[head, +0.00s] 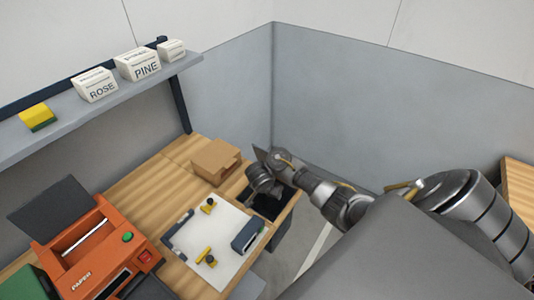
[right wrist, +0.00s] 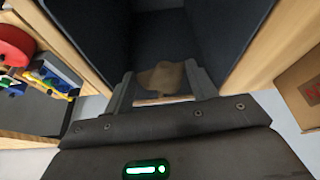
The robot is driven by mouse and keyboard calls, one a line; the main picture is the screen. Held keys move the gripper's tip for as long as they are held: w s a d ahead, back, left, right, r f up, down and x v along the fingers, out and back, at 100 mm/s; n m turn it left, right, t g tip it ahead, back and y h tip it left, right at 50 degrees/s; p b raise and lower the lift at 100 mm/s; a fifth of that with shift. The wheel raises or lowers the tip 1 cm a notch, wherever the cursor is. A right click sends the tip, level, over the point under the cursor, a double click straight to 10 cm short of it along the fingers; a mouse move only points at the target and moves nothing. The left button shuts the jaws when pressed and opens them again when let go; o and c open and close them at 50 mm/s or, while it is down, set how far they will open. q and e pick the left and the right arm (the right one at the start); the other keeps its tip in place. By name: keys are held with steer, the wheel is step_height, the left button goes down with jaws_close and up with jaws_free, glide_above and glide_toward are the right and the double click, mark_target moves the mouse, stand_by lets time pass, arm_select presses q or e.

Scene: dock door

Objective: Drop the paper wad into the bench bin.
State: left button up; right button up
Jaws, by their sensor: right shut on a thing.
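The bench bin (head: 268,207) is a dark, open box set at the right end of the wooden bench in the head view. In the right wrist view its dark inner walls (right wrist: 235,30) fill the upper middle. My right gripper (head: 262,182) is over the bin's opening in the head view. In the right wrist view my right gripper (right wrist: 163,92) is shut on the tan paper wad (right wrist: 162,76), which sits between the fingertips against the dark inside of the bin. The wad is hidden in the head view. My left gripper is not in view.
A cardboard box (head: 214,160) stands behind the bin. A white sheet (head: 190,245) with yellow-and-black items and a blue-grey block (head: 249,236) lies left of it. An orange paper machine (head: 95,255) is at the left. A shelf (head: 100,110) with labelled boxes hangs above.

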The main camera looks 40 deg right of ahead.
steer(key=o, duration=0.7)
steer(key=shift+c, duration=0.2)
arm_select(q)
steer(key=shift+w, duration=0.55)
arm_select(e)
steer(key=o, duration=0.3)
steer(key=shift+o, duration=0.2)
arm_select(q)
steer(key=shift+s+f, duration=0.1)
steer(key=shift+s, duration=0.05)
arm_select(e)
steer(key=v, duration=1)
steer(key=shift+r, duration=0.35)
steer(key=shift+s+a, duration=0.1)
steer(key=shift+a, duration=0.1)
